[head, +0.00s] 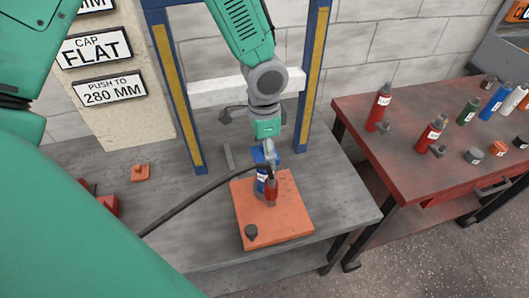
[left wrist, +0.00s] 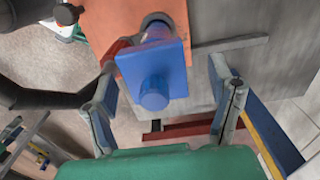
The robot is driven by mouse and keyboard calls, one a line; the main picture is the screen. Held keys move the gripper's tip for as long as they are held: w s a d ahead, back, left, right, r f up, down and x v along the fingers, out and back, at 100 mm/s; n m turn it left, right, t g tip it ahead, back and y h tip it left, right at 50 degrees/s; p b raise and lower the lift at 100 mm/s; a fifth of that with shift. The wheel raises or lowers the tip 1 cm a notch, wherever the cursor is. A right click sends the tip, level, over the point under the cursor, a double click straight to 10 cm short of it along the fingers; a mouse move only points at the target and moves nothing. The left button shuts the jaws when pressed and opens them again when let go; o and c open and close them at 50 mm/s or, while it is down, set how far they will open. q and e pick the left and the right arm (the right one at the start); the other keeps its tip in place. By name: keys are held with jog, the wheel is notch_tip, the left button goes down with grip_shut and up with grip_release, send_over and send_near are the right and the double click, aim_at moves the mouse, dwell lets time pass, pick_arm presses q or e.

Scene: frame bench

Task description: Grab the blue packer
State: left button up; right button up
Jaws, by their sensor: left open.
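The blue packer (head: 261,184), with a white label on its body, stands on an orange plate (head: 290,228) on the grey bench. In the left wrist view its square blue head (left wrist: 130,65) with a round blue knob faces the camera. My left gripper (head: 268,152) is above and close against it. In the left wrist view the two fingers of the left gripper (left wrist: 162,72) are spread, one on each side of the blue head. Whether either finger touches it I cannot tell. My right gripper is not in view.
A red-bodied fitting (head: 271,190) on a black hose (head: 190,200) sits right beside the packer. A dark knob (head: 251,232) is on the plate's front corner. Blue and yellow posts (head: 313,70) flank the arm. A red table (head: 400,120) with bottles stands right.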

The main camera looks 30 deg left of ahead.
pick_arm(q)
jog(key=shift+s+d+r, duration=0.1)
jog(key=shift+d, duration=0.3)
jog(key=c, duration=1.4)
jog(key=shift+a+r, duration=0.1)
jog(key=shift+a, duration=0.1)
